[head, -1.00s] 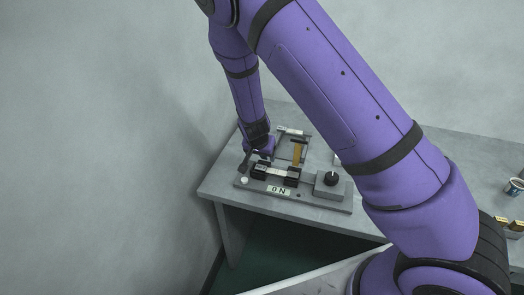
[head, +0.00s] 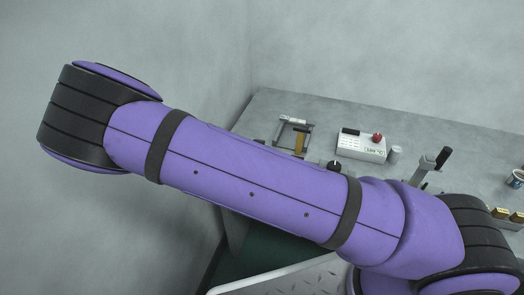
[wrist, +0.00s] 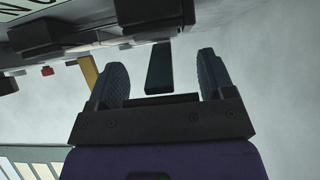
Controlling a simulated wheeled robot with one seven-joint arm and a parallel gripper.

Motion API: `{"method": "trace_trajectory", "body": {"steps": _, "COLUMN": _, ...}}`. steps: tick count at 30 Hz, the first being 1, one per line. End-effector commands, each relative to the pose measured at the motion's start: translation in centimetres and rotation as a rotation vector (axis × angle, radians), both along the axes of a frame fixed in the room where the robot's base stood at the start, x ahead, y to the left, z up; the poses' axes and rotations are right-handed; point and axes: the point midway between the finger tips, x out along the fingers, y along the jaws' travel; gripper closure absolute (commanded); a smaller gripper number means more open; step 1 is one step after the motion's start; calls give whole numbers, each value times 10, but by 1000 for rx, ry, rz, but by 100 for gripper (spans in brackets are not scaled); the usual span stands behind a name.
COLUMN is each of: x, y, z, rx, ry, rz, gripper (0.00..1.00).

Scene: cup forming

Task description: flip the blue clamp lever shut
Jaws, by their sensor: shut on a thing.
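A dark blue-teal bar (wrist: 159,70), which I take for the blue clamp lever, stands between the two fingers of my gripper (wrist: 163,58) in the wrist view. The fingers are shut on it, though the picture shows some gap at its sides; their contact is hard to make out. Above them in the wrist view are the dark parts of a fixture (wrist: 145,20). In the head view my purple arm hides the gripper, the lever and most of the fixture.
A frame with an orange-tan bar (head: 300,141) stands beyond my arm on the grey table (head: 410,120). To its right are a white box with a red knob (head: 361,146), a grey cylinder (head: 395,154) and an upright black handle (head: 443,157). A cup (head: 516,179) stands far right.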

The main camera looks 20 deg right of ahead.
Motion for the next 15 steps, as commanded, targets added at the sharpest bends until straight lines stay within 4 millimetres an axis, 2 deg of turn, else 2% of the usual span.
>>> {"method": "trace_trajectory", "body": {"steps": 15, "x": -2, "y": 1, "z": -4, "rx": -16, "ry": -19, "rz": 0, "gripper": 67}}
